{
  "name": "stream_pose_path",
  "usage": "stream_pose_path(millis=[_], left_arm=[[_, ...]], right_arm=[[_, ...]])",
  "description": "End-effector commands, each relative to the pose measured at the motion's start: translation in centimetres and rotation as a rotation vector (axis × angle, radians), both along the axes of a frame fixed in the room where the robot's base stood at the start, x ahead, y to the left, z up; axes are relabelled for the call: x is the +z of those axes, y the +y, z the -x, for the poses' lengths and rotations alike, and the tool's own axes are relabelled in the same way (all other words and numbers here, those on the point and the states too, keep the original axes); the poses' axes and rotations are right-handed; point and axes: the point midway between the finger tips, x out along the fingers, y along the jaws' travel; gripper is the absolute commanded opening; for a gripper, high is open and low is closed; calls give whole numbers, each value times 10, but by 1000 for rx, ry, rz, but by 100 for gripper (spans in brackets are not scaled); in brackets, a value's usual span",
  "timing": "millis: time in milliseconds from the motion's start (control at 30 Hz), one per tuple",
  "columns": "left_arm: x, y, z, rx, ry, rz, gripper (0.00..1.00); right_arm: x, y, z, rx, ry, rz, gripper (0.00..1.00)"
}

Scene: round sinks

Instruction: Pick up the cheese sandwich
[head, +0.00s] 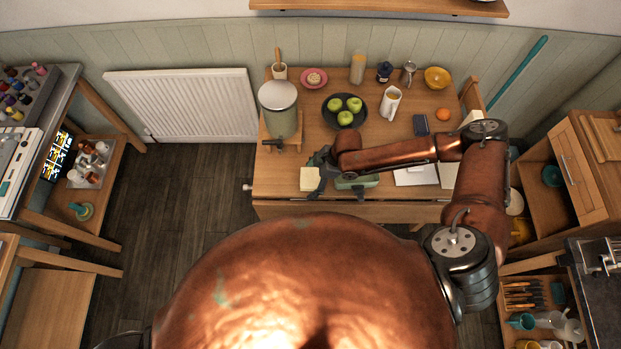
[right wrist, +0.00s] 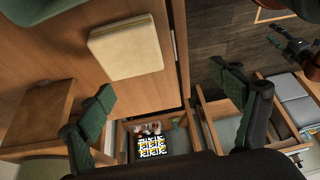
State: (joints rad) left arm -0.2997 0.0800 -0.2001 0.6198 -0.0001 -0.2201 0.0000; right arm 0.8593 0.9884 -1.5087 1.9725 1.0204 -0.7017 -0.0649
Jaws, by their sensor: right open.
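A pale, cream-coloured, square, rounded slab (head: 309,179) lies flat at the front left of the wooden table; it appears to be the cheese sandwich. It also shows whole in the right wrist view (right wrist: 126,46), near the table's edge. My left gripper is not seen.
A green object (head: 356,182) lies under my right forearm, close to the slab. A large grey-green pot (head: 279,108) stands behind on the left. A dark bowl of green apples (head: 344,111) and a white jug (head: 391,103) stand farther back. The table edge is close to the slab.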

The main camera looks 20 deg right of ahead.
Motion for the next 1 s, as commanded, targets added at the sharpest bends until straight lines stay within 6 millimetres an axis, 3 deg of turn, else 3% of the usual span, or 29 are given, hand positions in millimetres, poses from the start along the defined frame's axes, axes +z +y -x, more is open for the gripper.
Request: stream_pose_path(millis=[33, 100, 233, 800, 1000], left_arm=[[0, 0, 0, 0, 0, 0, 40], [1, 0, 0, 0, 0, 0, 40], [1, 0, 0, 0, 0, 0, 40], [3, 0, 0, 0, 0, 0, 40], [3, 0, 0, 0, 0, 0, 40]], right_arm=[[4, -17, -10, -13, -4, 21, 86], [5, -33, -17, -28, -1, 34, 86], [3, -44, -22, -44, 3, 44, 86], [-60, -21, -33, -45, 4, 45, 86], [-66, -19, -34, -45, 3, 45, 86]])
